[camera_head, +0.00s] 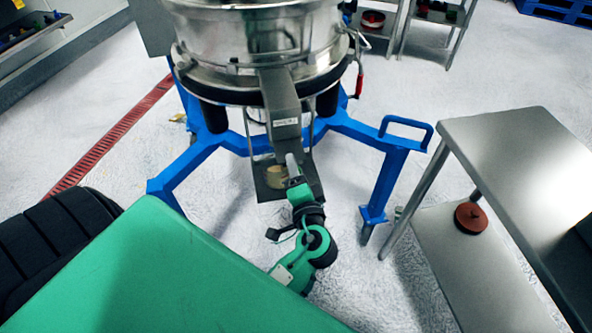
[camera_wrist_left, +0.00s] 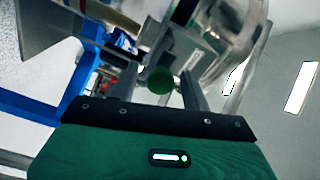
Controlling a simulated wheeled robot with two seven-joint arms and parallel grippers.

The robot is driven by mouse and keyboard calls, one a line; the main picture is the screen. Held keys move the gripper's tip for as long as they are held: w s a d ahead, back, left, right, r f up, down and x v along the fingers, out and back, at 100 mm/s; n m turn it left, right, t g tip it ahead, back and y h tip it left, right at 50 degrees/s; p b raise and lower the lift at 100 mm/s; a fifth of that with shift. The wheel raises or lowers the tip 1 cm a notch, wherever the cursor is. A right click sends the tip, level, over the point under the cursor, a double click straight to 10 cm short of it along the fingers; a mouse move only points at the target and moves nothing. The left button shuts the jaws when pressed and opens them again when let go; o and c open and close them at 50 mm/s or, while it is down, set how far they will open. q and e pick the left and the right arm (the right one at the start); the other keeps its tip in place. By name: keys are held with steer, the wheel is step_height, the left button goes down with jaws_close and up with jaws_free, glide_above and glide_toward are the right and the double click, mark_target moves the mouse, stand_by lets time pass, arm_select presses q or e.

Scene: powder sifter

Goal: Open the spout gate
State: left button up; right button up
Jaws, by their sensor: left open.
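The steel powder sifter (camera_head: 255,35) stands on a blue frame in the head view. Its grey spout (camera_head: 282,108) slopes down towards me, with a small label near its lower end. My left gripper (camera_head: 293,168) is at the lower end of the spout. In the left wrist view, a round green knob (camera_wrist_left: 160,80) shows between the two fingers of my left gripper (camera_wrist_left: 160,88). The fingers are apart, and I cannot tell whether either touches the knob. The spout gate itself is not clearly visible behind the gripper. My right gripper is not in view.
The blue frame (camera_head: 345,125) has legs spreading left and right around the spout. A steel table (camera_head: 520,150) with a lower shelf stands at the right, with a reddish-brown round object (camera_head: 471,217) on that shelf. The floor between is clear.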

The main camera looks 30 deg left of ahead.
arm_select(q)
steer(key=b+v, duration=0.1)
steer(key=v, duration=1.1)
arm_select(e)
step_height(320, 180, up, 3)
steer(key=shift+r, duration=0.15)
arm_select(q)
steer(key=shift+w, duration=0.1)
